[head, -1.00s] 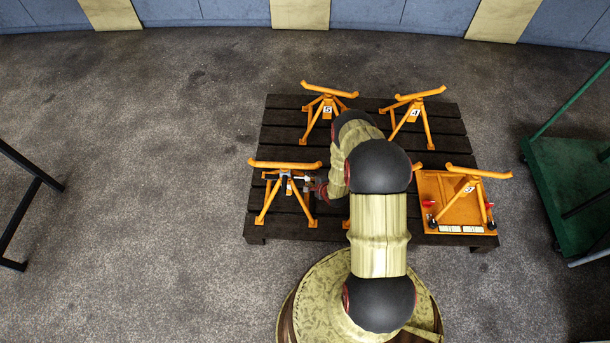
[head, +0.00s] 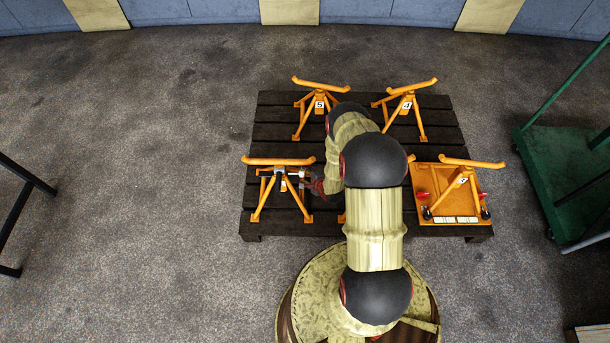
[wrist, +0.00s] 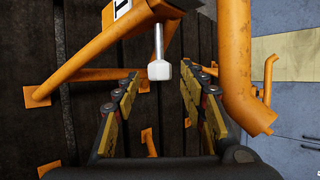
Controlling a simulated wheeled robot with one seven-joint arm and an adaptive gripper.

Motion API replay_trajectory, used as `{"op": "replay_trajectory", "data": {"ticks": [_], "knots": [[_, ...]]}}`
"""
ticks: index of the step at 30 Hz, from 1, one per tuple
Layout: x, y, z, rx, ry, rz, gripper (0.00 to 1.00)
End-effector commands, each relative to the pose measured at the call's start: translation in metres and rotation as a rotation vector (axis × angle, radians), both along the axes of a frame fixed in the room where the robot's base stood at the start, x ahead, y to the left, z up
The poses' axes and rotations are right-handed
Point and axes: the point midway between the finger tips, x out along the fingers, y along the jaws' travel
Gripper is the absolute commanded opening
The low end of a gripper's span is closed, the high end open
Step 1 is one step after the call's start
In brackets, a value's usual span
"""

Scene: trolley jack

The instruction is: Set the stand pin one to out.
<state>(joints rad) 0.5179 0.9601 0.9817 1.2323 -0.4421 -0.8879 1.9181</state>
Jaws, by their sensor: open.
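An orange stand (head: 278,162) is at the front left of the pallet; in the wrist view its tilted post (wrist: 125,28) carries a partly cut-off white label that looks like a 1. A metal pin (wrist: 158,42) with a pale block-shaped head (wrist: 159,70) sticks out of the post toward me. My gripper (wrist: 162,75) is open, its fingers on either side of the pin head with gaps showing on both sides. In the head view my gripper (head: 308,183) is just right of the stand's post. How deep the pin sits is hard to tell.
The stand's orange top bar (wrist: 235,60) runs close beside my right finger in the wrist view. Stands labelled 5 (head: 320,104) and 4 (head: 406,104) are behind on the dark pallet (head: 359,99). A green trolley (head: 565,165) is beyond.

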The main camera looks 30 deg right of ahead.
Motion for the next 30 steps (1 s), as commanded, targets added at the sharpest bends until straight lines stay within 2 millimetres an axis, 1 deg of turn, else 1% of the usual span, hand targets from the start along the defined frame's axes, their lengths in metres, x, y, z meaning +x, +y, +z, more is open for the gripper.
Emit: {"op": "replay_trajectory", "data": {"ticks": [9,16,21,30], "knots": [[-0.045,0.001,0.039,0.0,0.0,-0.003,0.42],[-0.072,0.003,0.062,0.0,0.001,-0.003,0.42],[-0.081,0.005,0.07,0.0,0.001,-0.001,0.42],[-0.082,0.005,0.071,0.0,0.0,-0.001,0.42]]}}
